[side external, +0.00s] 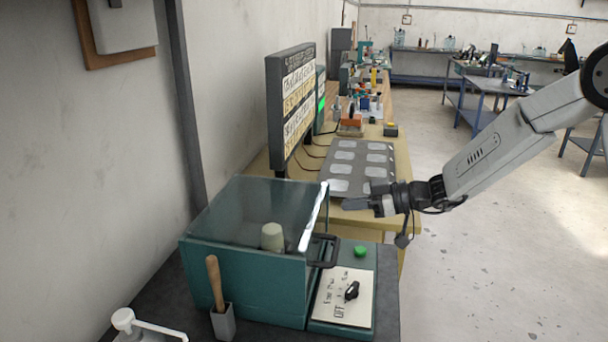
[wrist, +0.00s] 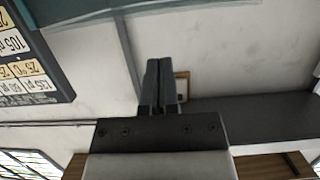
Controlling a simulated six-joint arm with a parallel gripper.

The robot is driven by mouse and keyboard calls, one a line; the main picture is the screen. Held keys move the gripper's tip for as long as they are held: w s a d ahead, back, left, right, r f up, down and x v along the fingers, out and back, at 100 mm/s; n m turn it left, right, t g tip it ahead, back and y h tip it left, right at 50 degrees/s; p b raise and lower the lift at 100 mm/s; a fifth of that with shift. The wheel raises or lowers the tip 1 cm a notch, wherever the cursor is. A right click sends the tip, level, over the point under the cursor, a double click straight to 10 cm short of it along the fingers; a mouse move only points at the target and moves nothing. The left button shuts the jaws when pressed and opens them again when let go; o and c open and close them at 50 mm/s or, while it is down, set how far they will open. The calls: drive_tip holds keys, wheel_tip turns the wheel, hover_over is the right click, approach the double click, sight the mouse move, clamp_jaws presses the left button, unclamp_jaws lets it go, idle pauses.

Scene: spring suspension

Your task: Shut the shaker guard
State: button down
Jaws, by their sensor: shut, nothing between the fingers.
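The shaker is a teal box (side external: 240,285) at the lower centre of the side view. Its clear guard (side external: 235,205) lies over the top, with a bright right edge and a dark handle (side external: 325,250) at the right front. I cannot tell whether the guard sits fully down. A pale cup (side external: 272,237) shows through it. My gripper (side external: 350,204) is shut and empty, to the right of the guard and above the handle, apart from both. In the wrist view my fingers (wrist: 158,65) are together, with a teal glassy edge (wrist: 110,12) beyond at the top.
A control panel (side external: 342,297) with a green button (side external: 361,252) and a black knob (side external: 351,291) adjoins the box. A wooden-handled tool (side external: 215,283) stands in front. A grey plate (side external: 358,166) lies behind, beside a sign board (side external: 291,105).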

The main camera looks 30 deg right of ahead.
drive_tip(key=shift+t+y, duration=0.5)
drive_tip(key=shift+w+a+f, duration=0.1)
drive_tip(key=shift+f, duration=2.75)
drive_tip(key=shift+w+a+f, duration=0.1)
drive_tip(key=shift+f, duration=2.7)
drive_tip(key=shift+s+d, duration=0.1)
drive_tip(key=v, duration=0.7)
drive_tip(key=shift+s+d, duration=0.2)
drive_tip(key=shift+s, duration=0.05)
drive_tip(key=shift+a, duration=0.1)
